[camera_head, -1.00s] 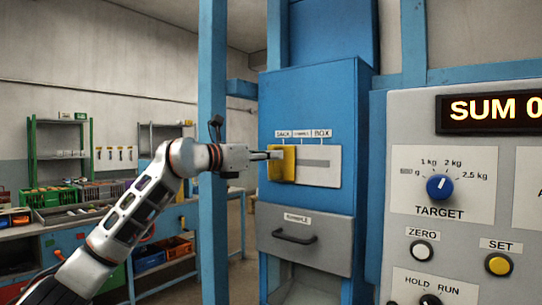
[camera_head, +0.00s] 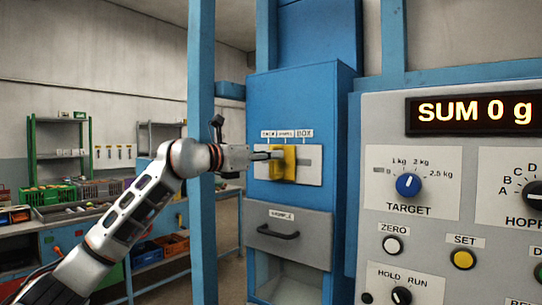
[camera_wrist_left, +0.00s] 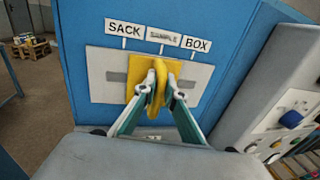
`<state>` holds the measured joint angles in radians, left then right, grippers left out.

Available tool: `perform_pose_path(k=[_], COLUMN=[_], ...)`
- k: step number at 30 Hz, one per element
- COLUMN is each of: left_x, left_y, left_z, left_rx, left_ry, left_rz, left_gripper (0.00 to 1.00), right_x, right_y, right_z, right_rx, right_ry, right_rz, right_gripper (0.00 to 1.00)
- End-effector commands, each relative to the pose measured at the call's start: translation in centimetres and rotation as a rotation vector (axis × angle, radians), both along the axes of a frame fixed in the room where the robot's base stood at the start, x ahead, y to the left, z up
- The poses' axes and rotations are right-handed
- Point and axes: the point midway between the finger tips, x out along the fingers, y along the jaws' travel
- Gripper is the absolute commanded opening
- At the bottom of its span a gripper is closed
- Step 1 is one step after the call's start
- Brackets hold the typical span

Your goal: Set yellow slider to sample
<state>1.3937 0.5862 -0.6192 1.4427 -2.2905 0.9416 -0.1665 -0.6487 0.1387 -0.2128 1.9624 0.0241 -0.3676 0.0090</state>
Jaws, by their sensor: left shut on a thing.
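The yellow slider (camera_head: 289,165) sits in a slotted light plate (camera_head: 313,164) on the blue cabinet. In the head view it is roughly under the middle, SAMPLE label (camera_head: 286,134), between SACK and BOX. In the left wrist view the slider (camera_wrist_left: 152,78) also stands near the middle of the slot, about under the SAMPLE label (camera_wrist_left: 163,36). My left gripper (camera_head: 275,155) reaches in from the left and is shut on the slider's raised handle. In the wrist view its fingertips (camera_wrist_left: 160,97) are either side of the handle. My right gripper is not in view.
A drawer (camera_head: 287,236) labelled SAMPLE is below the slider plate. A blue post (camera_head: 201,90) stands left of the cabinet, close to my left arm. A control panel (camera_head: 440,150) with knobs and buttons is at the right; its display reads SUM 0 g.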

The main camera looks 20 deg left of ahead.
Motion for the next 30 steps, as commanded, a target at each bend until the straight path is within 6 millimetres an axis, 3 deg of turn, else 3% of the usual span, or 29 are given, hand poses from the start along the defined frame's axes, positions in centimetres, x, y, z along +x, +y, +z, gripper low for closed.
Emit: perform_pose_path(k=[12,13,15,25,30], left_x=[-0.1,-0.1,-0.1,-0.1,-1.2], left_y=[0.1,0.1,0.1,0.2,1.0], left_z=[0.7,0.7,0.7,0.3,0.3], left_rx=[-0.003,-0.003,-0.003,-0.001,-0.001], left_ry=[-0.012,-0.012,-0.012,-0.006,-0.005], left_rz=[0.002,0.002,0.002,0.002,0.003], left_gripper=[0.00,0.12,0.27,0.27,0.27], right_x=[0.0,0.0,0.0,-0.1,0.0], right_y=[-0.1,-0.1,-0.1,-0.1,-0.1], right_z=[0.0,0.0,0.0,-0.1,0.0], right_rx=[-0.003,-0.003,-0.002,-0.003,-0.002], right_ry=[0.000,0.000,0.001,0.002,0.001], right_rz=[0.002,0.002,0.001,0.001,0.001], right_gripper=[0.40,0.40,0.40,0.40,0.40])
